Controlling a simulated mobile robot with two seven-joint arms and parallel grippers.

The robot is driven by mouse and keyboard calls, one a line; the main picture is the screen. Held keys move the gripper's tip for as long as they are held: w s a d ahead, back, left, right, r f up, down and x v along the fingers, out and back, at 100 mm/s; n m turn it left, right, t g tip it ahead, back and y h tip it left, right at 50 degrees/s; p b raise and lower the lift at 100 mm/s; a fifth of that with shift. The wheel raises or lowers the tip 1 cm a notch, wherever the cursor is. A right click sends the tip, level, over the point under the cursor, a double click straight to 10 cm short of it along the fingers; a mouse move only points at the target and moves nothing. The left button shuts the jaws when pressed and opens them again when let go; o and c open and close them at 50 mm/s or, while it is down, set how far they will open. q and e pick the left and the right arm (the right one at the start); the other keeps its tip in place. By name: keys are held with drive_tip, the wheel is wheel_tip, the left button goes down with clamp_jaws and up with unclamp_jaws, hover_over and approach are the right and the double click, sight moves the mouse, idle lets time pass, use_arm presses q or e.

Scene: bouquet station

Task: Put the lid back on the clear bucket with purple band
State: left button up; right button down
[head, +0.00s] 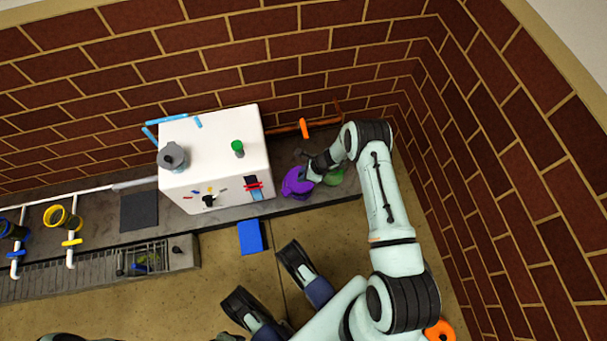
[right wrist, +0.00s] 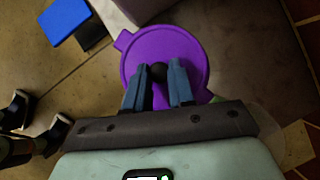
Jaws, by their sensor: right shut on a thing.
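A round purple lid (right wrist: 139,48) with a side tab and a dark knob (right wrist: 158,72) lies under my right gripper (right wrist: 158,80). The gripper's two blue-grey fingers are shut on the knob from both sides. In the head view the purple lid (head: 295,184) is at the right end of the grey counter, right of the white box, with my right gripper (head: 309,176) over its right side. The clear bucket's body and purple band cannot be made out under the lid. I cannot tell whether the lid touches a rim. My left gripper does not show.
A greenish round thing (head: 333,177) stands close to the right of the lid. A white box (head: 215,150) stands left, bearing a grey jar (head: 172,157) and a green-topped item (head: 238,148). A brick wall (head: 330,60) closes the back and right. A blue block (head: 251,237) is in front.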

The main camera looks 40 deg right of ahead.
drive_tip(key=shift+c, duration=2)
unclamp_jaws()
drive_tip(key=shift+r+p, duration=2.35)
drive_tip(key=shift+r, duration=1.15)
clamp_jaws()
